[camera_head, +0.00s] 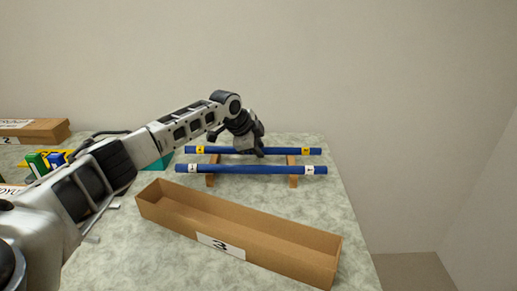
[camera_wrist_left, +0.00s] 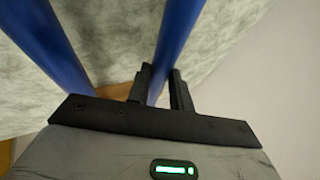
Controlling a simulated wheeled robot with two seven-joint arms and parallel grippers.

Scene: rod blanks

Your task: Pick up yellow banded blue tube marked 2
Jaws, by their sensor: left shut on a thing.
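The yellow-banded blue tube (camera_head: 285,151) lies across two wooden supports, at the back of the rack. A yellow band shows near each of its ends; I cannot read the marks on them clearly. My left gripper (camera_head: 256,151) reaches down from above and is shut on this tube near its middle. In the left wrist view the two black fingers (camera_wrist_left: 165,88) stand on either side of the blue tube (camera_wrist_left: 176,42). The fingers hide part of the tube. My right gripper is not in view.
A second blue tube (camera_head: 250,169) with white bands lies in front, parallel on the wooden supports (camera_head: 293,181). An open cardboard box (camera_head: 215,243) marked 3 stands nearer. Another box (camera_head: 45,130) and several coloured items are at left. The table ends at right.

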